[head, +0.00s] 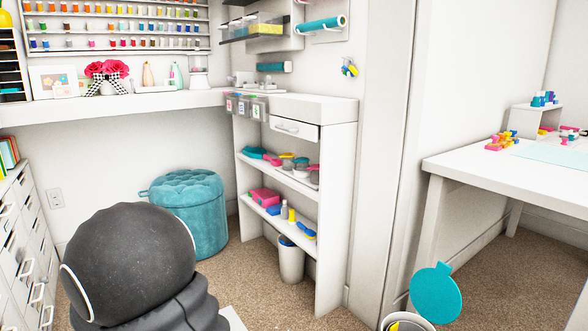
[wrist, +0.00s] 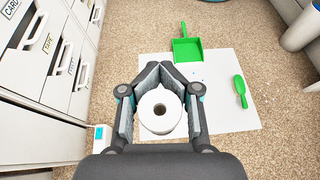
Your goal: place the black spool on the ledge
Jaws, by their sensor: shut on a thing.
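In the wrist view my gripper (wrist: 163,76) is shut on a spool (wrist: 160,112), which I see end-on. Its round top is white with a dark centre hole; no black shows on it from here, and its side is hidden. The spool is above a white sheet on the floor. In the head view my dark arm fills the lower left, and the gripper and held spool are not visible. A wall rack (head: 115,53) at the upper left has several narrow ledges with rows of coloured spools. I cannot tell which ledge the task names.
A white drawer cabinet (wrist: 45,130) stands close on the left. A green dustpan (wrist: 187,50) and green brush (wrist: 240,92) lie on the white sheet (wrist: 225,116). A teal stool (head: 190,215), white shelf unit (head: 322,190) and white table (head: 500,178) stand around the carpet.

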